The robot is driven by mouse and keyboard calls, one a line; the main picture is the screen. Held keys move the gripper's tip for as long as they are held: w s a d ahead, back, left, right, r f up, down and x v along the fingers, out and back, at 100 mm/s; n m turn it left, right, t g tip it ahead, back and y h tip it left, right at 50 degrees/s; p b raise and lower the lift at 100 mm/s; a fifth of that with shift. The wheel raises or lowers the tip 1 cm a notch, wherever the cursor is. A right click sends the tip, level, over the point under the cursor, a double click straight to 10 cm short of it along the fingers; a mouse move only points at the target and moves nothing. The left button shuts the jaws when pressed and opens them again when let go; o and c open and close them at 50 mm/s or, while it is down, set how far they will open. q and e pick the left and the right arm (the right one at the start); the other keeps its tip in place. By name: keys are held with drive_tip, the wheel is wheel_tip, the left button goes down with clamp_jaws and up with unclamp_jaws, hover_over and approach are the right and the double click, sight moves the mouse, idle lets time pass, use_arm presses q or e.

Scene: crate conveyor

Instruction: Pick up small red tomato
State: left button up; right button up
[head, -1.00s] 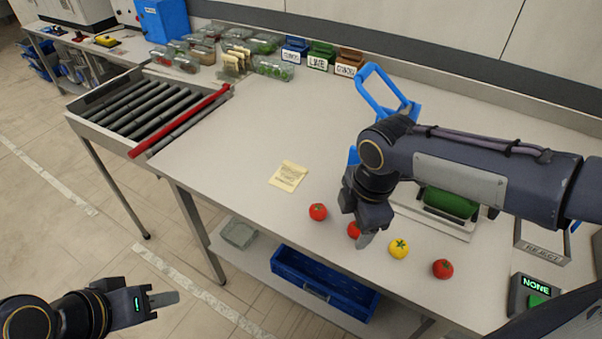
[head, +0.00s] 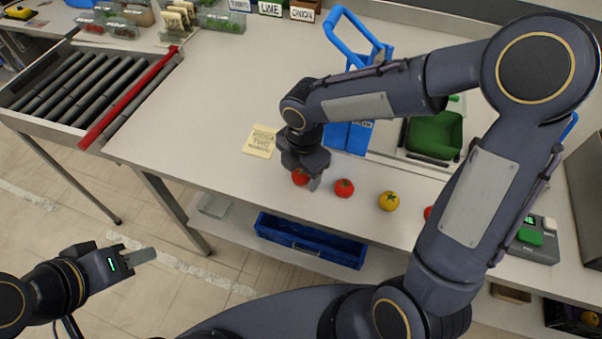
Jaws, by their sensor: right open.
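Several small tomatoes lie in a row near the table's front edge. The leftmost red tomato (head: 300,177) is partly covered by my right gripper (head: 306,180), which points down at it with its jaws open around or just over it; I cannot tell whether they touch. A second red tomato (head: 344,188) lies just to the right, then a yellow tomato (head: 388,201). Another red tomato (head: 428,212) is mostly hidden behind my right arm. My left gripper (head: 142,257) is off the table at lower left, away from the tomatoes; its jaw gap does not show clearly.
A yellow note (head: 261,141) lies left of the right gripper. Behind the arm are a blue-handled item (head: 345,138) and a green tray (head: 436,135). A roller conveyor (head: 70,95) with a red bar (head: 128,100) stands at left. A blue crate (head: 310,240) sits on the lower shelf.

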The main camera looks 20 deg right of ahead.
drive_tip(key=shift+f, duration=0.15)
drive_tip(key=c, duration=1.1)
drive_tip(key=shift+o, duration=0.2)
